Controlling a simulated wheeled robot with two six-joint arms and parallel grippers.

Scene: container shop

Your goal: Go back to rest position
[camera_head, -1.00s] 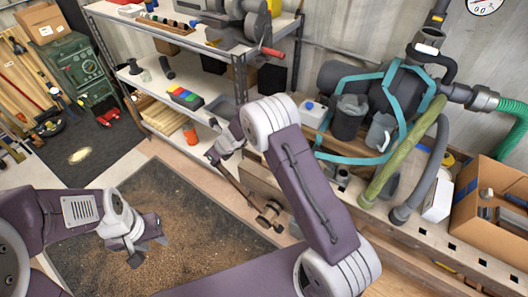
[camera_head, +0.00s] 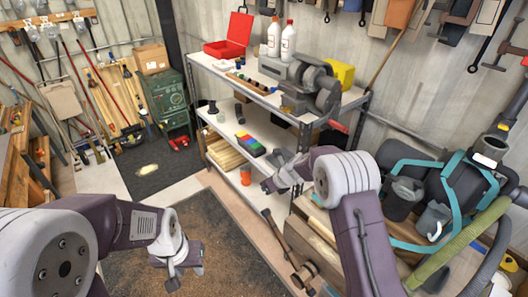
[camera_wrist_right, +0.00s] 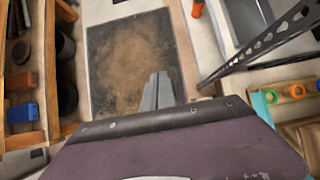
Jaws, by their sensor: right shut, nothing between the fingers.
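In the head view my left gripper (camera_head: 186,278) hangs over the dusty mat (camera_head: 130,270) at the lower left, its fingers apart and nothing seen between them. My right gripper (camera_head: 267,186) is beside the metal shelf, with the purple arm bent above it. In the right wrist view the two grey fingers of my right gripper (camera_wrist_right: 156,92) lie side by side, shut and empty, pointing down toward the mat (camera_wrist_right: 130,60).
A metal shelf (camera_head: 225,75) carries a red toolbox (camera_head: 230,35), white bottles (camera_head: 288,40) and a grinder-like machine (camera_head: 312,85). A mallet-like tool (camera_head: 303,272) is below the right gripper. Green cabinets (camera_head: 170,97) stand at the back.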

